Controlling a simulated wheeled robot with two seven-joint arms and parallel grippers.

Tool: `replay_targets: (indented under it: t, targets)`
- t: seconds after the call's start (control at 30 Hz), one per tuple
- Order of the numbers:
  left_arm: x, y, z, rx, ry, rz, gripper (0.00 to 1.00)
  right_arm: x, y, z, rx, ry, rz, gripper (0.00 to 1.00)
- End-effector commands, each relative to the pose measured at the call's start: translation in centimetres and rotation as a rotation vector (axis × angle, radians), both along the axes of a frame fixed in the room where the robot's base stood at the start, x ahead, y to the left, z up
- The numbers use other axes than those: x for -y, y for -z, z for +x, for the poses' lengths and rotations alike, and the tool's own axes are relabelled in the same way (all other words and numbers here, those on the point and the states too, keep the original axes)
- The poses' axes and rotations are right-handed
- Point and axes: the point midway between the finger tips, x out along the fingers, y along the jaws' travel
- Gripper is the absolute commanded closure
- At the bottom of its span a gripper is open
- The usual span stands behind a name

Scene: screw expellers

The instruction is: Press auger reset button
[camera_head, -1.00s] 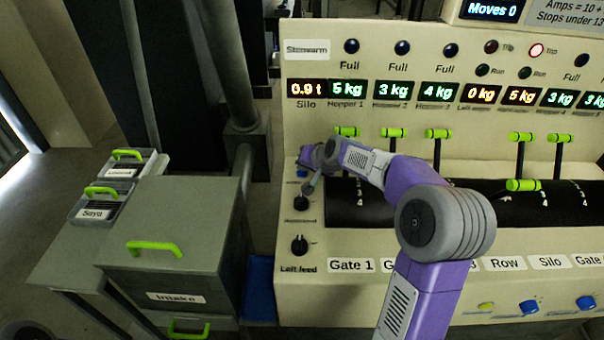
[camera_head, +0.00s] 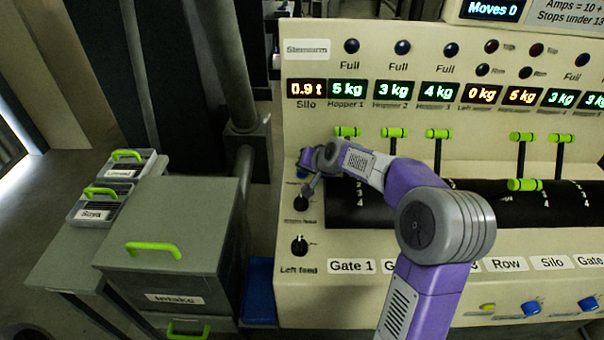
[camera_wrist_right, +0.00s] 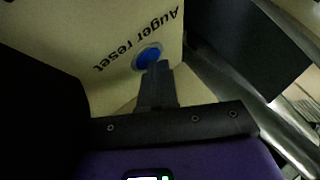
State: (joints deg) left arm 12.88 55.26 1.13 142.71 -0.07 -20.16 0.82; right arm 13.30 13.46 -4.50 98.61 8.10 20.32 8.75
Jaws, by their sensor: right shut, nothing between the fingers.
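The blue auger reset button (camera_wrist_right: 147,57) is on the cream panel in the right wrist view, beside the black "Auger reset" lettering (camera_wrist_right: 138,40). My right gripper (camera_wrist_right: 155,68) is shut and empty. Its fingertips overlap the near edge of the button in that view; I cannot tell whether they touch it. In the head view my right arm reaches across the console to its left end, and a bit of the blue button (camera_head: 302,172) shows beside the wrist. My left gripper is not in view.
A dark knob (camera_head: 301,202) sits just below the button, with the left feed knob (camera_head: 299,245) lower down. Green-handled levers (camera_head: 437,134) stand along the dark curved strip. A grey intake cabinet (camera_head: 170,240) and two small bins (camera_head: 97,205) are at left.

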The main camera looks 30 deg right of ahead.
Motion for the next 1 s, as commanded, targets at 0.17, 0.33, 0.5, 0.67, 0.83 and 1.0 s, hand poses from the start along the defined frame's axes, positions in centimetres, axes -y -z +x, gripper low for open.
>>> replay_targets:
  t: [0.17, 0.33, 0.5, 0.67, 0.83, 1.0]
  targets:
    - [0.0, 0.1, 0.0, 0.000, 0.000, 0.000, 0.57, 0.0, 0.2, 0.0, -0.003, -0.001, 0.001, 1.00]
    - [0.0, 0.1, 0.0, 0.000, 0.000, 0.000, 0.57, 0.0, 0.2, 0.0, -0.004, -0.001, 0.001, 1.00]
    - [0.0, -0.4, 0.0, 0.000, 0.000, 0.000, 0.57, 0.0, -0.3, -0.1, -0.004, -0.001, 0.001, 1.00]
    - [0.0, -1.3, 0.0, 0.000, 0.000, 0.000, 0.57, 0.0, -1.3, 0.0, -0.004, 0.000, 0.001, 1.00]
    - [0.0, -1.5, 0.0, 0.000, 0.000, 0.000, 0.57, 0.0, -1.6, 0.0, -0.003, 0.000, 0.001, 1.00]
    - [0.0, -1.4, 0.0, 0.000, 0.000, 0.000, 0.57, 0.0, -1.5, 0.0, -0.002, -0.001, 0.000, 1.00]
